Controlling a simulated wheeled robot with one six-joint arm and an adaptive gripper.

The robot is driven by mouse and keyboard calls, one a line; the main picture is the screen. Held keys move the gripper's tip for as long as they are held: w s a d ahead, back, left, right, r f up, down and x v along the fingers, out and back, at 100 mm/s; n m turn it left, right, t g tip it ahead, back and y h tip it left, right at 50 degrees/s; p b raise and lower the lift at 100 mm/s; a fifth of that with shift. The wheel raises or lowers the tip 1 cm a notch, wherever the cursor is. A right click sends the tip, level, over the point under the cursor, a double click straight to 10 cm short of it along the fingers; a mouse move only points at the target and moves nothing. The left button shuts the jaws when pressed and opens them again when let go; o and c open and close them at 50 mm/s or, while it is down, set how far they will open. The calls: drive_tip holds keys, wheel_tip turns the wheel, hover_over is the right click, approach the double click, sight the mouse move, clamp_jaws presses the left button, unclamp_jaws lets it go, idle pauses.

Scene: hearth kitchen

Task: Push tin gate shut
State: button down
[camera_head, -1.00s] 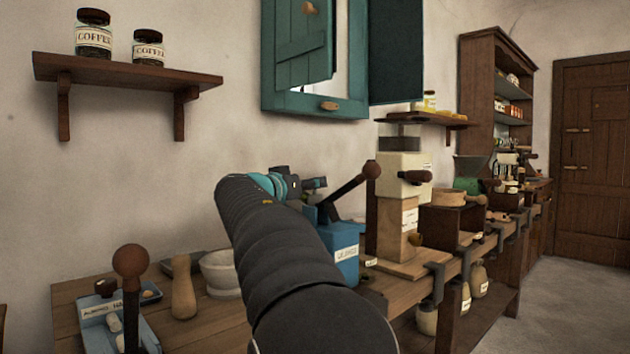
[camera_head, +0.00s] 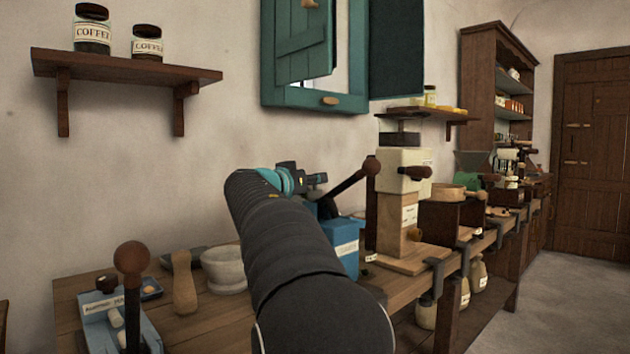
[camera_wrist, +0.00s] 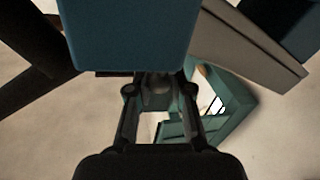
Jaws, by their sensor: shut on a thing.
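A blue tin box (camera_head: 341,240) with a white label stands on the bench, partly hidden behind my arm. A dark lever (camera_head: 347,190) with a brown ball knob slants up to the right above it. My gripper (camera_head: 317,179) is small and dark in the head view, close to the foot of this lever. In the wrist view, my gripper (camera_wrist: 158,95) is shut on a grey rounded piece (camera_wrist: 158,86), mostly hidden. A blue panel (camera_wrist: 130,30) fills the upper middle of that view. I cannot tell which part is the gate.
A cream and wooden mill (camera_head: 402,185) stands just right of the blue box. A stone mortar (camera_head: 224,270), a wooden pestle (camera_head: 184,285) and a second lever device (camera_head: 108,312) are at the left. The teal window shutter (camera_head: 300,45) hangs open above.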

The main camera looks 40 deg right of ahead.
drive_tip(key=shift+f+b, duration=0.8)
drive_tip(key=shift+b, duration=0.75)
drive_tip(key=c, duration=1)
unclamp_jaws()
drive_tip(key=shift+r, duration=0.1)
drive_tip(key=shift+a, duration=0.2)
drive_tip(key=v, duration=1.1)
drive_tip(key=shift+s+a, duration=0.1)
drive_tip(key=shift+a, duration=0.2)
